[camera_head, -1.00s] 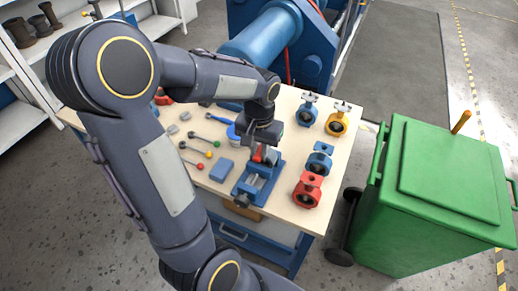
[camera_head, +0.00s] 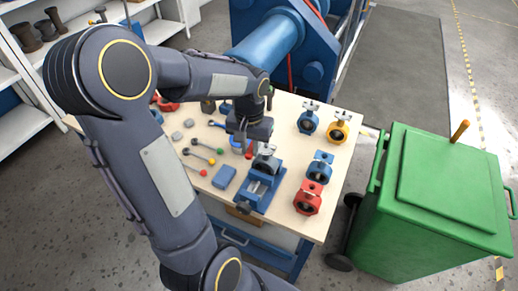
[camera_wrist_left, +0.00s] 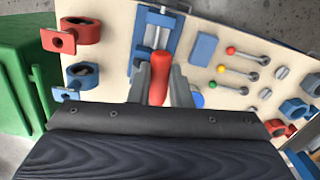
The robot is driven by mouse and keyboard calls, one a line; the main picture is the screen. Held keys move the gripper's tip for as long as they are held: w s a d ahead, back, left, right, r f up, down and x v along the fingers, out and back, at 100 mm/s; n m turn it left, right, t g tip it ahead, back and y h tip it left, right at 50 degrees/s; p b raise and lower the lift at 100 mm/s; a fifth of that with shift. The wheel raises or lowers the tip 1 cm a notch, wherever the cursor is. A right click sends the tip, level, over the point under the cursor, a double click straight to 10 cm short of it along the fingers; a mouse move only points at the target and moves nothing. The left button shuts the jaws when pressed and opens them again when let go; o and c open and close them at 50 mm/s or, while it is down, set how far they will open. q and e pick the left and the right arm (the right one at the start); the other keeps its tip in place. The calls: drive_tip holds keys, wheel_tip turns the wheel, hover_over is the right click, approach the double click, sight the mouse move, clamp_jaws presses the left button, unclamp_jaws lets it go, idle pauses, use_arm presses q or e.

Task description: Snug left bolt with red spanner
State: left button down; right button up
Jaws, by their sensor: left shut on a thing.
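My left gripper (camera_head: 249,150) is over the middle of the workbench, just behind the blue vise (camera_head: 257,194). It is shut on the red spanner (camera_wrist_left: 158,78), whose red handle stands between its two fingers in the wrist view. Only a small red part of the spanner (camera_head: 249,155) shows in the head view; its working end is hidden. A grey valve part (camera_head: 267,163) sits at the far end of the vise, beside the gripper. The left bolt cannot be made out. My right gripper is not in view.
Red (camera_head: 308,197), blue (camera_head: 320,166) and yellow (camera_head: 338,128) valves stand to the right. Tools with coloured ends (camera_head: 199,156) and a blue block (camera_head: 224,176) lie left of the vise. A green bin (camera_head: 440,190) stands right of the bench (camera_head: 313,228).

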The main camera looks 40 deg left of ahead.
use_arm(q)
drive_tip(key=shift+s+a, duration=0.1)
drive_tip(key=shift+a, duration=0.2)
drive_tip(key=shift+f+b, duration=2.3)
drive_tip(key=shift+f, duration=0.5)
drive_tip(key=shift+f+b, duration=0.4)
drive_tip(key=shift+f, duration=0.15)
drive_tip(key=shift+d+f, duration=0.1)
idle(0.5)
drive_tip(key=shift+s, duration=0.1)
drive_tip(key=a+m+p, duration=0.1)
drive_tip(key=a+m, duration=0.7)
drive_tip(key=m, duration=0.1)
drive_tip(key=shift+a+p, duration=0.25)
drive_tip(key=shift+p, duration=0.15)
idle(1.8)
idle(0.3)
